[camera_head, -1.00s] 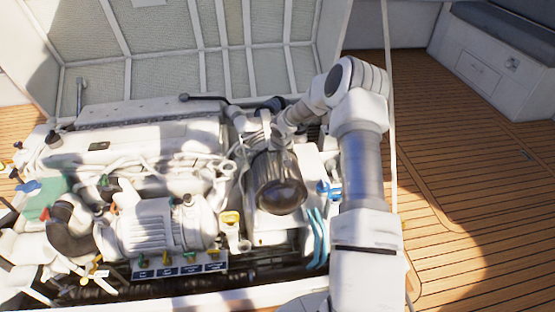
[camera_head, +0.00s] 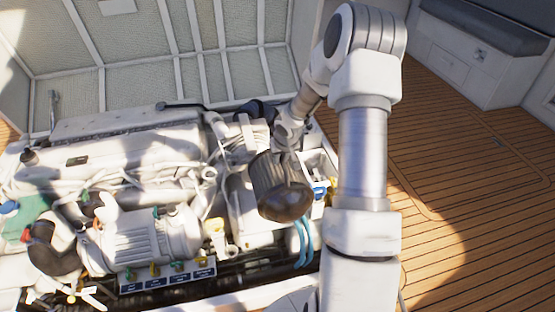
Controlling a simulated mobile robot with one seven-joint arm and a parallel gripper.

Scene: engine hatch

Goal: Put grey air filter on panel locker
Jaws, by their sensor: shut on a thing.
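The grey air filter (camera_head: 281,188) is a dark, ribbed cylinder with a smooth rounded end, tilted toward the camera above the right part of the engine. My gripper (camera_head: 287,148) is at its far upper end and is shut on it; the fingers are mostly hidden. The panel locker (camera_head: 455,60) appears to be the white locker at the upper right, with a dark padded top and a small panel on its front. The filter is well to the left of it.
The white engine (camera_head: 110,165) with hoses and pipes fills the left and centre. A raised hatch lid (camera_head: 160,50) stands behind it. The wooden deck (camera_head: 465,180) between the engine and the locker is clear. My arm crosses the picture right of centre.

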